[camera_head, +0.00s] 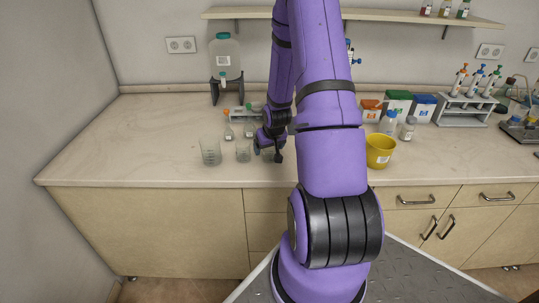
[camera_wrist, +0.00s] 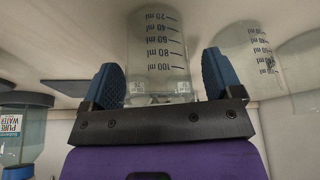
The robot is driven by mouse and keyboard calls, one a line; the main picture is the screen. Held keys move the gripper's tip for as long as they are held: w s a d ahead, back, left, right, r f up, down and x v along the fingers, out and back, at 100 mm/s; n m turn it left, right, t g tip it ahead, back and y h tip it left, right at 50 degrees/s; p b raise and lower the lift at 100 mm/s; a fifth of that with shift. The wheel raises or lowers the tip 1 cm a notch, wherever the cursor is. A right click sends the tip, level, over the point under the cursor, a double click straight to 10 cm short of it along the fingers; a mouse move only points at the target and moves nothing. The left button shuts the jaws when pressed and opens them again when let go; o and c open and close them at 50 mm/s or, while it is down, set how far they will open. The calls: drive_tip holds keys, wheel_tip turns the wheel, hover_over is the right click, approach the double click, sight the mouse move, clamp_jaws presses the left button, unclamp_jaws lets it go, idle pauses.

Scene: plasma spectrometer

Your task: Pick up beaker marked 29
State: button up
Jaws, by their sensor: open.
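A clear glass beaker (camera_wrist: 158,40) with a millilitre scale stands between the two blue fingers of my gripper (camera_wrist: 162,72) in the wrist view, where it appears upside down. The fingers are open, one on each side, with small gaps to the glass. In the head view my gripper (camera_head: 277,156) is low over the counter, at the right end of a row of beakers. Two others, a left beaker (camera_head: 210,153) and a middle beaker (camera_head: 244,152), stand to its left. I cannot read the number 29 on any of them.
Small flasks (camera_head: 228,132) and a rack stand behind the beakers. A yellow container (camera_head: 380,151) is to the right, past my arm. A large water bottle (camera_head: 225,60) is on a stand at the back. The counter's left part (camera_head: 120,150) is clear.

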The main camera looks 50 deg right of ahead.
drive_tip(key=shift+c, duration=0.2)
drive_tip(key=c, duration=1)
drive_tip(key=shift+r, duration=0.1)
